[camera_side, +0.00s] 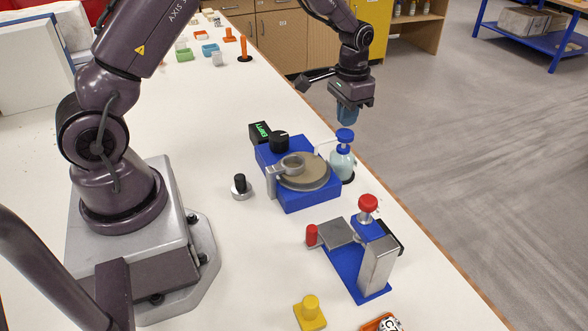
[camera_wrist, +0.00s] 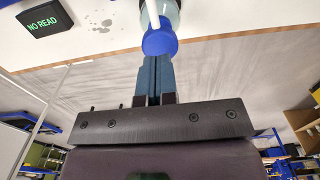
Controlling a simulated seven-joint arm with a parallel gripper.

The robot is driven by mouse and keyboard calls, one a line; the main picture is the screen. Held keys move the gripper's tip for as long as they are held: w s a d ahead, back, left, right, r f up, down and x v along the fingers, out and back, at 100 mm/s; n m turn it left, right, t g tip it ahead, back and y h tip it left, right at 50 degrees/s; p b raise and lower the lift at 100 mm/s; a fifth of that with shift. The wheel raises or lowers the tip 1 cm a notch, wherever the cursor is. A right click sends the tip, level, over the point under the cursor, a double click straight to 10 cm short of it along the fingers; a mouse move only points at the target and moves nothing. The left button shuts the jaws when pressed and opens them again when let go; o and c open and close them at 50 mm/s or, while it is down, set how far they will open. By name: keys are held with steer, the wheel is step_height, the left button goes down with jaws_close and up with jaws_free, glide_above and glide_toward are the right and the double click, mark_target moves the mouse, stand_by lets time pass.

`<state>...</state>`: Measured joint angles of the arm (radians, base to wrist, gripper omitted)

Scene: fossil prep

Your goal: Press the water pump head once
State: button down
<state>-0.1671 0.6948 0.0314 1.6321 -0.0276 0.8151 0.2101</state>
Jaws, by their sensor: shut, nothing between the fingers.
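The water pump bottle (camera_side: 342,163) is pale blue-green and stands upright beside the blue machine, near the table's right edge. Its blue pump head (camera_side: 344,136) has a white spout pointing left. In the wrist view the pump head (camera_wrist: 160,40) is at top centre, with part of the bottle (camera_wrist: 165,10) behind it. My gripper (camera_side: 347,121) is shut and empty, its blue fingers pointing down just above the pump head. The shut fingertips also show in the wrist view (camera_wrist: 154,60), close to the head; I cannot tell whether they touch it.
A blue machine (camera_side: 322,196) with a round tan plate (camera_side: 314,180) stands left of the bottle. A black display (camera_wrist: 46,18) reads "NO READ". A blue fixture with a red knob (camera_side: 368,203) stands nearer the camera. Open floor lies beyond the table edge.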

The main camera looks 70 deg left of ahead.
mark_target(345, 133)
steer(key=shift+f, duration=0.15)
steer(key=shift+f, duration=1.5)
steer(key=shift+r, duration=3.55)
steer(key=shift+s+f, duration=0.15)
steer(key=s+d+r+t, duration=0.2)
steer(key=s+d+r, duration=0.2)
steer(key=s+r, duration=0.4)
steer(key=s+d+r+t, duration=0.3)
steer(key=s+r, duration=0.6)
steer(key=s, duration=0.7)
steer(key=shift+s+d+t, duration=0.15)
steer(key=shift+d+t, duration=0.15)
steer(key=shift+d, duration=0.45)
